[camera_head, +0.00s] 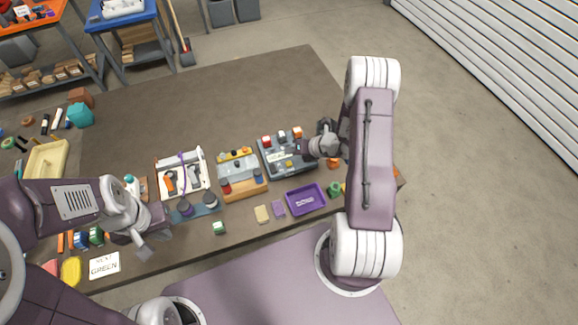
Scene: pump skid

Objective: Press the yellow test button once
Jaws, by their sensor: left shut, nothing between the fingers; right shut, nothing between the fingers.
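A grey unit (285,158) with red, white and orange parts along its back edge stands near the middle of the table. My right gripper (303,147) is shut and empty, over the right side of this unit; I cannot tell whether it touches it. Left of it is another unit (238,168) with a yellow back strip and small dark knobs, and red and blue parts at its front. I cannot make out for certain which part is the yellow test button; my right gripper may hide it. My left gripper (143,248) is shut and empty near the table's front left edge.
A white tool holder (183,172), a purple tray (305,200), a tan block (262,214) and a green block (218,228) are nearby. A white sign reading GREEN (104,265) lies at front left. The back of the brown table (240,95) is clear.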

